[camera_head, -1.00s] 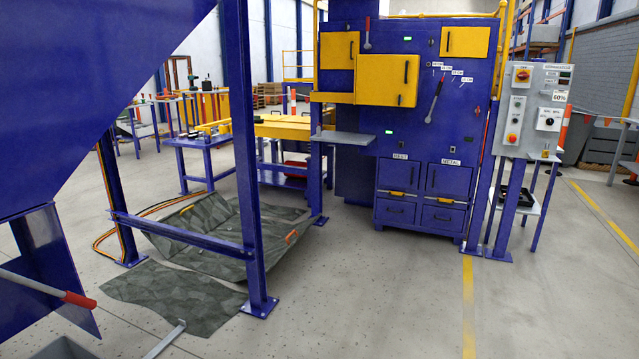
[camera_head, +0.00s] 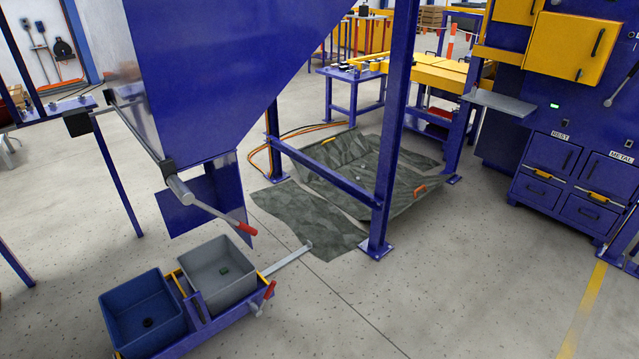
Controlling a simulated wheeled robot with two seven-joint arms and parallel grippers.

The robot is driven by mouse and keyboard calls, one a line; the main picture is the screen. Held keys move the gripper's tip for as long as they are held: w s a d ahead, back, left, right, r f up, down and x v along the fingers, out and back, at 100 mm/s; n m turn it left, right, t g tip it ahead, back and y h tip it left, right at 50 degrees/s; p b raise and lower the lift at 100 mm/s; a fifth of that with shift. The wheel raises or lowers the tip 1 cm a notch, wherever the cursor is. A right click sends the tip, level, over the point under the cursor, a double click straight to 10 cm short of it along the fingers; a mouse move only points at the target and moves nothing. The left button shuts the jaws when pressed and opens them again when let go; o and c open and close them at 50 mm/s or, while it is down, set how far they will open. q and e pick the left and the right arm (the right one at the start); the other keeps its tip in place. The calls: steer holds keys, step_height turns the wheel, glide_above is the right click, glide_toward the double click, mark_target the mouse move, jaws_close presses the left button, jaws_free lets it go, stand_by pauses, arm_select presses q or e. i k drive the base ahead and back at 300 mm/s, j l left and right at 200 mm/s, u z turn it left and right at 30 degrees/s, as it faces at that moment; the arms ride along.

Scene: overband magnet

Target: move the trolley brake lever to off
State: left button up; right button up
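The trolley (camera_head: 203,333) is a low blue frame at the bottom left, carrying a blue bin (camera_head: 148,308) and a grey bin (camera_head: 217,272). A short lever with a red grip (camera_head: 269,290) stands at the trolley's right side, tilted up to the right; it looks like the brake lever. No off marking can be read there. A grey bar (camera_head: 288,259) reaches from the trolley toward the back right. Neither of my grippers is in view.
The blue hopper (camera_head: 200,70) overhangs the trolley, with a long red-tipped lever (camera_head: 244,228) above the bins. The floor right of the trolley is clear.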

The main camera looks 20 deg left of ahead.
mark_target(266, 298)
steer(key=u, duration=1.15)
steer(key=j, duration=0.1)
